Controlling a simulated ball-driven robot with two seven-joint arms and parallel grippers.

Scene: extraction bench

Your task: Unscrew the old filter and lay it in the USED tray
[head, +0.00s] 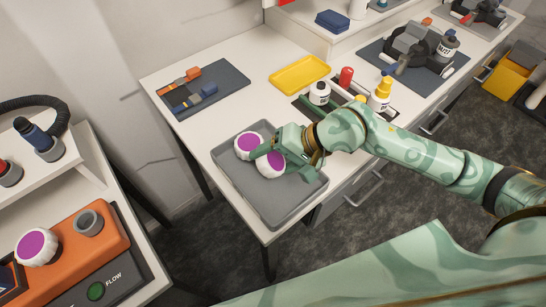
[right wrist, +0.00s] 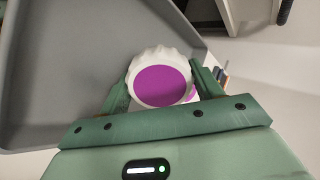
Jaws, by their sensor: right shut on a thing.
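My right gripper (head: 268,160) is shut on a white ribbed filter (head: 271,165) with a purple face, over the grey tray (head: 277,209). In the right wrist view the held filter (right wrist: 161,78) sits between the two green fingers, with the tray (right wrist: 60,75) beyond it. I cannot tell whether it touches the tray floor. A second such filter (head: 248,144) is in the tray's far left part, close to the held one. A third filter (head: 37,247) is on the orange unit (head: 112,242), beside an empty-looking grey socket (head: 89,222). No label shows on the tray. My left gripper is out of view.
Behind the tray are a grey tool mat (head: 225,78), a yellow tray (head: 300,73) and several bottles, including a yellow one (head: 380,95). The bench (head: 195,130) is bare between the mat and the grey tray. A floor gap separates the bench from the orange unit.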

